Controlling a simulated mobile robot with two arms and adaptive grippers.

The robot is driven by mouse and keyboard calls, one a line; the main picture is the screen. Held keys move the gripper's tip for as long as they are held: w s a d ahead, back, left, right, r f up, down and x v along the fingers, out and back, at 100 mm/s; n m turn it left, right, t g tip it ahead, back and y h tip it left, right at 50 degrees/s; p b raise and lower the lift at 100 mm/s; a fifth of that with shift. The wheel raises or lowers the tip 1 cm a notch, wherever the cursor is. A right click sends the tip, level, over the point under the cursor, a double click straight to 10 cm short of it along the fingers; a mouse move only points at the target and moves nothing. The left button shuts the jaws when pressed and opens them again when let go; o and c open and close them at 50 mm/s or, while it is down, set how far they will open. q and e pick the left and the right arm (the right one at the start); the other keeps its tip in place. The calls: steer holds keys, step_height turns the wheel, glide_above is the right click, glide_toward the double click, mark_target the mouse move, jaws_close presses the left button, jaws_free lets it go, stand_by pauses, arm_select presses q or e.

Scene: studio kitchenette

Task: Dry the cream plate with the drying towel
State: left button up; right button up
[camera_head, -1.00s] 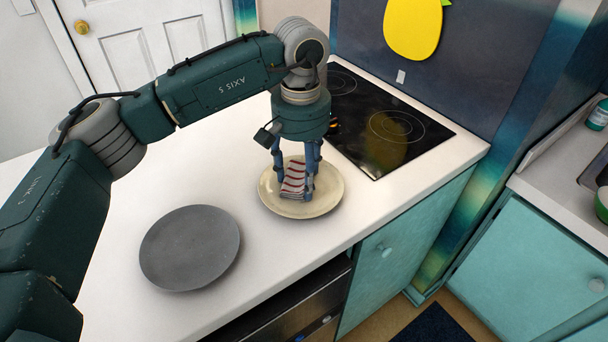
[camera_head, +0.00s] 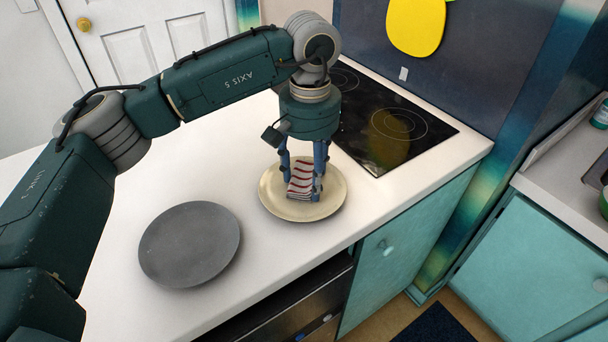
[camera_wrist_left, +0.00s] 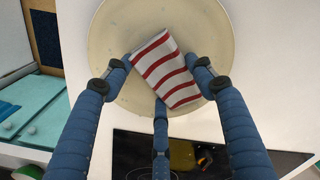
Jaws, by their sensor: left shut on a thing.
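The cream plate (camera_head: 330,198) lies on the white counter beside the cooktop, and it also shows in the left wrist view (camera_wrist_left: 110,42). My left gripper (camera_head: 303,190) points down over the plate, shut on the drying towel (camera_head: 300,180), which is white with red stripes. In the left wrist view the towel (camera_wrist_left: 165,72) sits between the blue fingers of the gripper (camera_wrist_left: 162,85), over the plate's face. Small drops show on the plate's bare surface. I cannot tell whether the towel presses on the plate. My right gripper is not in view.
A grey plate (camera_head: 190,245) lies on the counter left of the cream plate. The black cooktop (camera_head: 385,130) is close behind, to the right. The counter's front edge runs just in front of both plates. Bare counter (camera_head: 110,200) lies at left.

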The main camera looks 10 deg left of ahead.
arm_select(q)
steer(key=shift+w+a+f, duration=0.1)
steer(key=shift+w+a, duration=0.25)
steer(key=shift+w, duration=0.2)
steer(key=shift+a, duration=0.45)
steer(key=shift+r, duration=0.65)
step_height(320, 180, up, 2)
steer(key=shift+s+r+p, duration=0.1)
steer(key=shift+p, duration=0.7)
steer(key=shift+r, duration=0.25)
steer(key=shift+r+p, duration=1.1)
steer(key=shift+r, duration=0.5)
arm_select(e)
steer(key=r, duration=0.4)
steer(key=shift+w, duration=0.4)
